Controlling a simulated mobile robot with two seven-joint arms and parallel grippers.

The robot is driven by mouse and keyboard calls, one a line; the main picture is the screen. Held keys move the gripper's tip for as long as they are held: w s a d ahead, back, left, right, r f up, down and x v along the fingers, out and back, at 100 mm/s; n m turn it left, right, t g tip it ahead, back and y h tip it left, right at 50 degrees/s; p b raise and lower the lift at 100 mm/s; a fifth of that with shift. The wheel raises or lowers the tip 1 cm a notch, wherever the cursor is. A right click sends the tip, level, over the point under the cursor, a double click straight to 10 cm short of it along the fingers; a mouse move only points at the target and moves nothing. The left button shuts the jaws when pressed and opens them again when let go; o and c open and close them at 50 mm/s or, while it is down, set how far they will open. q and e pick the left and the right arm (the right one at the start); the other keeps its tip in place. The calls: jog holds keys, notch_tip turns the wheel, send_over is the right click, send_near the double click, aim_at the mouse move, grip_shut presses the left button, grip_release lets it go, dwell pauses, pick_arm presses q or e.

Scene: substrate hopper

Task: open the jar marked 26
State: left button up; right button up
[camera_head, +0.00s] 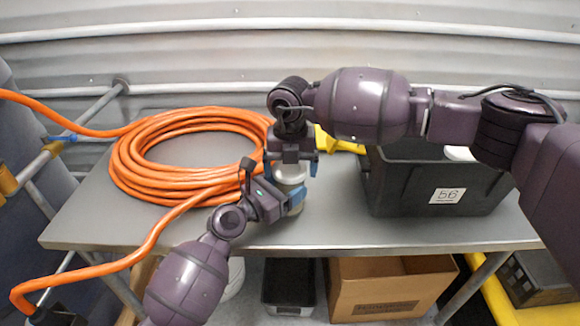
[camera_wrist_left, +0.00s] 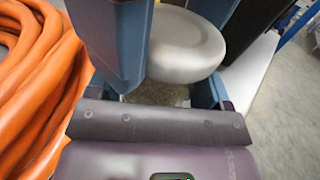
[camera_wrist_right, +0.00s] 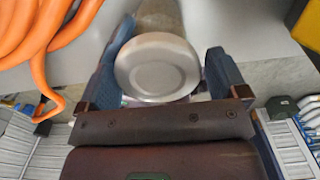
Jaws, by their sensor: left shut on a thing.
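A jar with a pale lid (camera_head: 291,172) stands upright near the table's front edge, between my two grippers. No number on it is readable. My left gripper (camera_head: 284,196) comes in from the front and is shut on the jar's body (camera_wrist_left: 158,95), below the lid. My right gripper (camera_head: 292,160) points down from above, its blue fingers on either side of the lid. In the right wrist view the round lid (camera_wrist_right: 158,68) lies between those fingers, with a gap to the right finger, so this gripper looks open. The arms hide part of the jar.
A coiled orange hose (camera_head: 140,165) fills the table's left, close to the jar. A black bin marked 56 (camera_head: 405,190) stands on the right. A yellow object (camera_head: 335,143) lies behind the jar. The grey table (camera_head: 330,225) is clear in front of the bin.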

jog(key=shift+o, duration=0.2)
jog(key=shift+a, duration=0.1)
jog(key=shift+a+r, duration=0.1)
jog(key=shift+r, duration=0.35)
jog(key=shift+s+r, duration=0.1)
jog(key=shift+r, duration=1.7)
jog(key=shift+a+r, duration=0.2)
jog(key=shift+r, duration=0.35)
jog(key=r+m, duration=0.1)
jog(key=m, duration=0.1)
jog(key=shift+m, duration=0.3)
jog(key=m, duration=0.1)
jog(key=r+m, duration=0.1)
jog(key=shift+d+m, duration=0.1)
jog(key=shift+m, duration=0.3)
jog(key=m, duration=0.3)
jog(key=shift+d+r, duration=0.2)
jog(key=shift+d, duration=0.05)
jog(key=shift+f+m, duration=0.3)
jog(key=shift+f, duration=3.7)
